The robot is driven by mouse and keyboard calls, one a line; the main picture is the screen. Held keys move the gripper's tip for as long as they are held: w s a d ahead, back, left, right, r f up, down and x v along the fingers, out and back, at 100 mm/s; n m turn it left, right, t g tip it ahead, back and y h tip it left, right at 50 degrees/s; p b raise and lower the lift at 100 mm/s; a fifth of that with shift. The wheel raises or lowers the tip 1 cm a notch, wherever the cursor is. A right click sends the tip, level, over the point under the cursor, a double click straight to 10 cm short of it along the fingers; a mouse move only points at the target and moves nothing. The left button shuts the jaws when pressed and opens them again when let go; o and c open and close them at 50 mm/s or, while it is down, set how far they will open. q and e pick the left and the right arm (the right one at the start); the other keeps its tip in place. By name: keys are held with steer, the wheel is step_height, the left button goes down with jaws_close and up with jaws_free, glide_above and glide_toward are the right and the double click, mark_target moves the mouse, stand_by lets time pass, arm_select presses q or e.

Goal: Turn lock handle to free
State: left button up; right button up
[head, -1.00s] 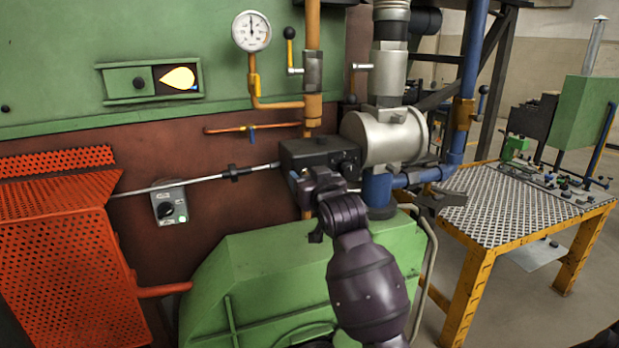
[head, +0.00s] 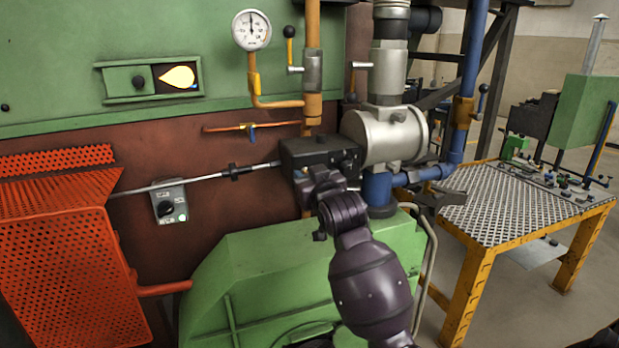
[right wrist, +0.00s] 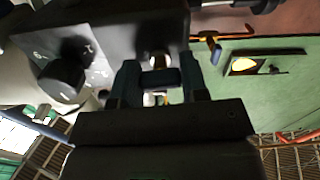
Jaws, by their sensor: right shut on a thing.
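The black lock box (head: 318,151) is fixed on the furnace front, at the right end of a thin metal rod. My right gripper (head: 306,178) is at the lower front of this box in the head view. In the right wrist view its two fingers (right wrist: 161,84) are shut on a short dark bar, the lock handle (right wrist: 160,77), close to the box's face (right wrist: 115,28). A dark round knob (right wrist: 62,79) stands on the box beside the fingers, with light letters near it. The handle is hidden behind my gripper in the head view. My left gripper is out of view.
A silver cylinder (head: 385,137) and blue pipes (head: 465,120) stand right of the box. A green housing (head: 255,265) lies below. A red perforated guard (head: 70,270) is at left. A yellow-framed table (head: 520,212) stands at right.

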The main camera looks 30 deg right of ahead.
steer(key=n, duration=1.6)
steer(key=shift+n, duration=0.3)
stand_by(0.3)
steer(key=o, duration=0.9)
